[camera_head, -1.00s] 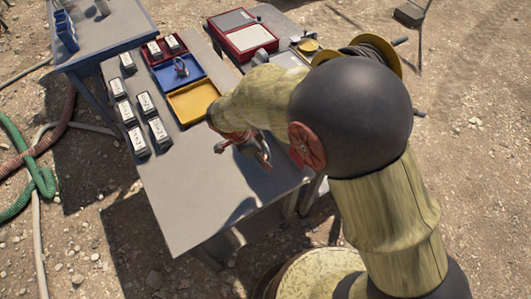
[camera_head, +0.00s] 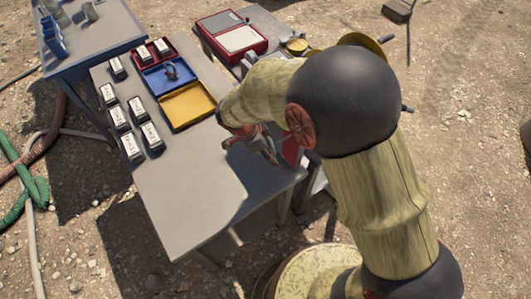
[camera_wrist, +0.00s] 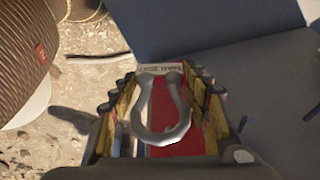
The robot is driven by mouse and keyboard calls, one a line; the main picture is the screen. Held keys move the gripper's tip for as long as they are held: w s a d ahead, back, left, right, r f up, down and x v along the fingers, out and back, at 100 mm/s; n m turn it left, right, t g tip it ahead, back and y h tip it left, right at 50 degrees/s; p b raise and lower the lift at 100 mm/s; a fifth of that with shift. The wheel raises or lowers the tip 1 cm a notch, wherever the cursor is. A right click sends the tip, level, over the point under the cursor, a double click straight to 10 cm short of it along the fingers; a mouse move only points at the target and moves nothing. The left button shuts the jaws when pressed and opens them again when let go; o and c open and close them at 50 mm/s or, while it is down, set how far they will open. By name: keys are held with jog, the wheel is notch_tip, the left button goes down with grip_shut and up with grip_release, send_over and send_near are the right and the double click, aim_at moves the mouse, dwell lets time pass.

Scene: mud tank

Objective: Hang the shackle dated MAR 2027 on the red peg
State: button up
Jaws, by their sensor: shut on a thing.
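My gripper (camera_head: 256,142) is over the right edge of the grey table. In the wrist view my gripper (camera_wrist: 160,95) is shut on a grey U-shaped shackle (camera_wrist: 160,138), with its curved end toward the camera. No date is readable on it. A red panel (camera_wrist: 185,140) with a white lettered strip (camera_wrist: 165,67) lies beyond the fingers; part of a red panel (camera_head: 291,150) also shows beside the gripper in the head view. I cannot make out a red peg. Another shackle (camera_head: 171,71) sits in the blue tray (camera_head: 152,81).
A yellow tray (camera_head: 187,105) and a red tray (camera_head: 143,51) adjoin the blue one. Several black blocks with white labels (camera_head: 131,147) stand at the table's left. The table's front (camera_head: 185,215) is clear. A red case (camera_head: 232,33) lies behind, right.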

jog(key=w+d, duration=0.1)
jog(key=w+d+f, duration=0.1)
jog(key=d, duration=0.1)
jog(key=w+d, duration=0.1)
jog(key=shift+d+f+b, duration=0.15)
jog(key=shift+f+b, duration=0.05)
jog(key=shift+b, duration=0.1)
dwell(0.5)
jog(key=shift+d+f, duration=0.1)
jog(key=shift+d, duration=0.05)
dwell(0.6)
jog(key=o, duration=1.4)
jog(key=shift+w, duration=0.1)
